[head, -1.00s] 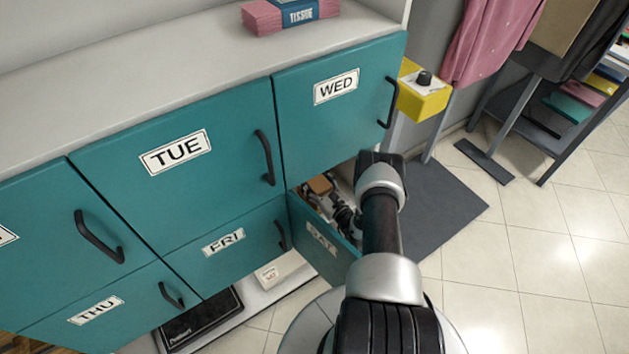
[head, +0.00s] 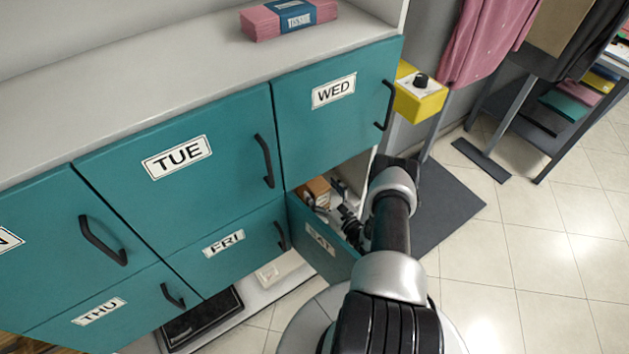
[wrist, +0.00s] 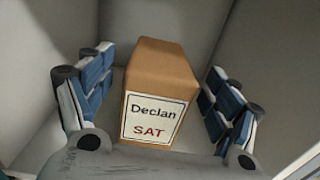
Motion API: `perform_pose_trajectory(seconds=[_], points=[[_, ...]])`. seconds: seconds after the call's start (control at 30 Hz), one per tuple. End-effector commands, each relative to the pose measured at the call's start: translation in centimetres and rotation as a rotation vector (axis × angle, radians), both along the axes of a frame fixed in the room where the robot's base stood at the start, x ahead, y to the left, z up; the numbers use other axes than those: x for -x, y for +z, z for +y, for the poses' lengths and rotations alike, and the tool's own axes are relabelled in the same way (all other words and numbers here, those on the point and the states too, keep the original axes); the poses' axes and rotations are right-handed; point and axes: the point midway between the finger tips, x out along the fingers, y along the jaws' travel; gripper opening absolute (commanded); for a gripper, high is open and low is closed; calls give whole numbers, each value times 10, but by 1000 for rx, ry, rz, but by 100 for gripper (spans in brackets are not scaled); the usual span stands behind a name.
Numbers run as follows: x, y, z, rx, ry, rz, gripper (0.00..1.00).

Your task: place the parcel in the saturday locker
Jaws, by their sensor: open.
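The parcel, a brown box (wrist: 160,65) labelled "Declan SAT", sits inside the pale-walled locker in the wrist view. Its top also shows in the head view (head: 317,188), in the opening behind the SAT door. The Saturday locker door (head: 318,245) is teal, marked SAT, and swung outward. My gripper (wrist: 156,98) is open, with one blue-padded finger on each side of the parcel and visible gaps between. In the head view my gripper (head: 348,218) is at the locker opening, partly hidden by the door and my arm.
The TUE (head: 180,160), WED (head: 335,110), FRI (head: 232,240) and THU (head: 95,312) doors are shut. A pink tissue pack (head: 288,18) lies on the top shelf. A yellow box with a black knob (head: 420,95) stands right of the lockers. Open tiled floor (head: 540,250) lies to the right.

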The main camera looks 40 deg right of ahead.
Motion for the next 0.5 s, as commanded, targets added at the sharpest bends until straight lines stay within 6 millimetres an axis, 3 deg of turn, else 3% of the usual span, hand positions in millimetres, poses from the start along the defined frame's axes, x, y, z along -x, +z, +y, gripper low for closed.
perform_pose_trajectory(seconds=[0.2, 0.5], points=[[46, 1, 2, -3, -4, 2, 82], [68, 0, 4, 0, 0, 1, 82]])
